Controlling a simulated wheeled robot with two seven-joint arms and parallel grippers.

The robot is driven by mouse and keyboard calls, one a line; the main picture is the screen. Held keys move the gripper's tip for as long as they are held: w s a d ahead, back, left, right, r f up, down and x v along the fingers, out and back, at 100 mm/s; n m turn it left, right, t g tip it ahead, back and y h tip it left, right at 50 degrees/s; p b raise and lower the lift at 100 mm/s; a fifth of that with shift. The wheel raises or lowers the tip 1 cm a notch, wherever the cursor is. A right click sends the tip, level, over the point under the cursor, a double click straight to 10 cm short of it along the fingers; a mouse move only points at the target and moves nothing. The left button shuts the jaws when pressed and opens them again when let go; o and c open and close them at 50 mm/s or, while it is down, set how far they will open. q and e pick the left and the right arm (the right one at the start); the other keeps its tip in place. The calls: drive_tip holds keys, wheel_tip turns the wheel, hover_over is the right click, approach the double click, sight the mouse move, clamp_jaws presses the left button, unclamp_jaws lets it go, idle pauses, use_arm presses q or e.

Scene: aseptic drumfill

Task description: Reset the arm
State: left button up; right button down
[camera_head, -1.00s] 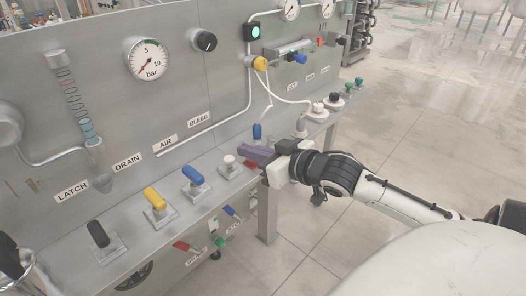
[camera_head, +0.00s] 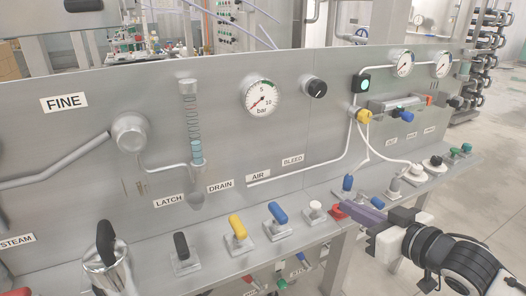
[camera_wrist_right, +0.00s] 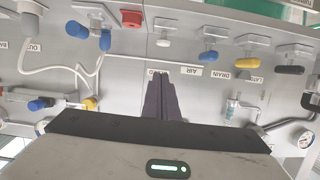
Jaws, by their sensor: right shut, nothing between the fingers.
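My right gripper (camera_head: 345,207) comes in from the lower right in the head view, its dark purple-grey fingers close together and empty. Its fingertips overlap the red block (camera_head: 338,213) on the bench ledge; I cannot tell from this view whether they touch it. In the wrist view the shut fingers (camera_wrist_right: 160,82) point toward the panel, and the red block (camera_wrist_right: 131,18) shows apart from them. My left gripper is not in view.
Black (camera_head: 182,246), yellow (camera_head: 237,226) and blue (camera_head: 277,212) levers and a white knob (camera_head: 315,207) line the ledge. The panel (camera_head: 330,130) with gauges stands behind. A metal vessel (camera_head: 108,272) is at lower left. Open floor (camera_head: 490,200) lies right.

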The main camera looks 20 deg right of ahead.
drive_tip(key=shift+f, duration=0.1)
drive_tip(key=s+a+f+g, duration=0.2)
drive_tip(key=s+f, duration=0.2)
drive_tip(key=f, duration=0.7)
drive_tip(key=s+a+f+g, duration=0.2)
drive_tip(key=s+a+f, duration=0.15)
drive_tip(key=f, duration=0.65)
drive_tip(key=s+a+f+n+g+y, duration=0.1)
drive_tip(key=s+a+f+g, duration=0.1)
drive_tip(key=s+a+f, duration=0.7)
drive_tip(key=a+f, duration=0.3)
drive_tip(key=a, duration=0.1)
drive_tip(key=shift+s+a+f, duration=0.15)
drive_tip(key=shift+s+a, duration=0.2)
drive_tip(key=shift+a, duration=0.05)
